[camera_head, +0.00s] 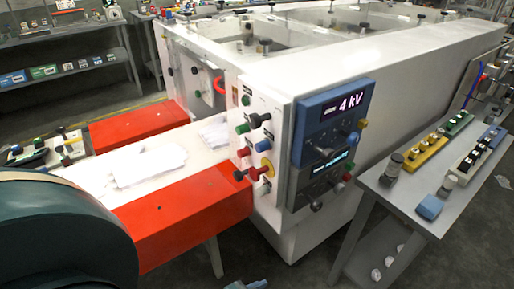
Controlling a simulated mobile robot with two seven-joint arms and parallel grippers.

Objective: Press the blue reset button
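The control panel (252,150) is on the near end face of the white machine. It carries several small buttons and knobs: green ones (242,128) toward the top, red ones (243,152) lower down, and dark knobs among them. The buttons are small, and I cannot clearly pick out a blue reset button. To the right of the panel is a blue display box (333,116) reading "4 kV", with a grey unit below it. Neither of my grippers is in view. A large dark teal rounded part at the lower left is likely my own arm.
A red-sided conveyor (185,210) with white gloves (147,163) runs into the machine beside the panel. A grey table (405,190) with coloured button boxes stands at right. Shelves (70,70) stand back left. Open floor lies in front of the machine.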

